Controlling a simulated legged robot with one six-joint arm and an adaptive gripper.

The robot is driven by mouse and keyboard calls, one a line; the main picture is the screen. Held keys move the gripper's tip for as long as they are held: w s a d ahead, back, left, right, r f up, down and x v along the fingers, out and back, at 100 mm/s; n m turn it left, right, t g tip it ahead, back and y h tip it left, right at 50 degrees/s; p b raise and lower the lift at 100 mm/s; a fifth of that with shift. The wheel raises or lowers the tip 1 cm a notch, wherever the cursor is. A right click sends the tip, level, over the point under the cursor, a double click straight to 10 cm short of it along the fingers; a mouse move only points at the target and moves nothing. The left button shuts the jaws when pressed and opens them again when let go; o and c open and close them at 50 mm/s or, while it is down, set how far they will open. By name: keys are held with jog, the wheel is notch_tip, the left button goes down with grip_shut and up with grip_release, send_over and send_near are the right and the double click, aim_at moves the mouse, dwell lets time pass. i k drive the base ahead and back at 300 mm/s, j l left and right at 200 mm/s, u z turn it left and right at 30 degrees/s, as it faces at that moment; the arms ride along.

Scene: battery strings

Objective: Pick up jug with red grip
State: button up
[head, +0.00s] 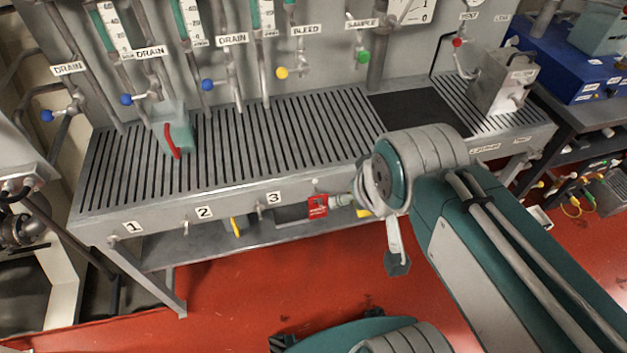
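The jug (176,131) is a grey-green, box-like container with a red grip on its front side. It stands upright on the slatted top of the metal bench, at the left under the drain valves. My gripper (367,234) is in front of the bench's front edge, well to the right of the jug and lower in the picture. Its two fingers are spread apart, one pointing left and one hanging down, with nothing seen between them. The jug is not touched by it.
The slatted bench (300,130) has free room right of the jug. Pipes with blue valve knobs (207,85) hang close behind it. A dark plate (415,110) and a metal box (503,80) are at the bench's right. Red floor (230,290) lies in front.

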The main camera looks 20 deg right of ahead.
aim_at(174, 134)
jog(key=i+j+u, duration=0.3)
jog(key=i+j, duration=0.15)
jog(key=i+j+u, duration=0.3)
jog(key=i+j, duration=0.05)
jog(key=i, duration=0.1)
